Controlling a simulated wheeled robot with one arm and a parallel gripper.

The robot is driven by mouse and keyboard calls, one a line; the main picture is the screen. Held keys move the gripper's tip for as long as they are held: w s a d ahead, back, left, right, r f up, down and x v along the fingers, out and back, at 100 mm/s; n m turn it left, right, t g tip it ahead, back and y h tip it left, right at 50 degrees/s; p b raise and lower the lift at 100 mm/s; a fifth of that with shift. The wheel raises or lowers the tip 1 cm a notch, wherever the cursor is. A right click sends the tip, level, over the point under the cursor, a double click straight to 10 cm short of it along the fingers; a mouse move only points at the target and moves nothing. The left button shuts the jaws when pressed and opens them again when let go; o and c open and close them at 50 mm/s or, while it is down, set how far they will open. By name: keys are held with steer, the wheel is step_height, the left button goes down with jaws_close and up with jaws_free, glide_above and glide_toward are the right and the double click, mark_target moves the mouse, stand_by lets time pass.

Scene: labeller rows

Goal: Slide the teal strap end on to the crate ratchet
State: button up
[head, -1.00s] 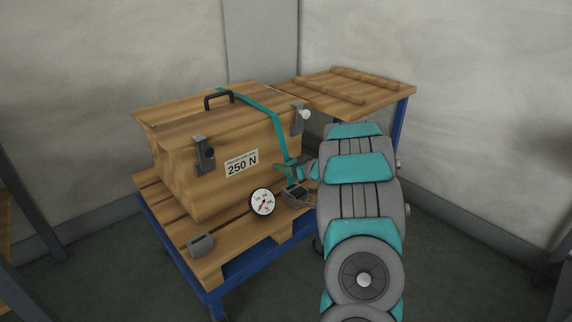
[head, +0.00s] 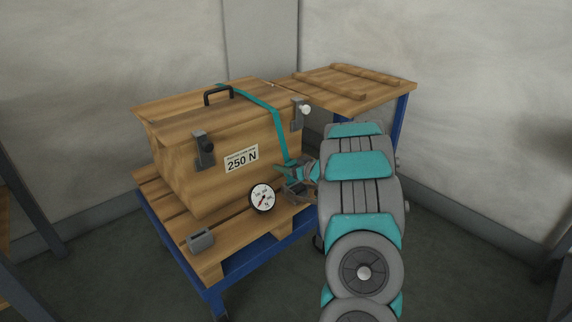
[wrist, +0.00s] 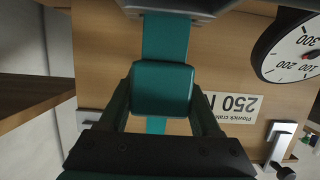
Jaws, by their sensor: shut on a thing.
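The teal strap (head: 266,103) runs over the wooden crate (head: 185,170) and down its side. Its block-like teal end (wrist: 162,90) sits between the two fingers of my gripper (wrist: 162,100), which is shut on it. In the head view my gripper (head: 299,172) is at the crate's lower right, largely hidden by my arm. The grey ratchet (head: 296,190) is just below it, partly covered. In the wrist view a flat teal tongue reaches from the block to the grey ratchet (wrist: 180,8) at the top edge. I cannot tell whether the tongue is inside the ratchet.
A round dial gauge (head: 262,197) stands just left of the ratchet. A label reading 250 N (head: 242,159), latches (head: 204,150) and a black handle (head: 218,95) are on the crate. A small grey block (head: 201,241) lies on the pallet's front. A wooden table (head: 345,88) stands behind.

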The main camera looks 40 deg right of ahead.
steer(key=shift+f+b, duration=0.5)
steer(key=shift+f, duration=1)
steer(key=o, duration=1.5)
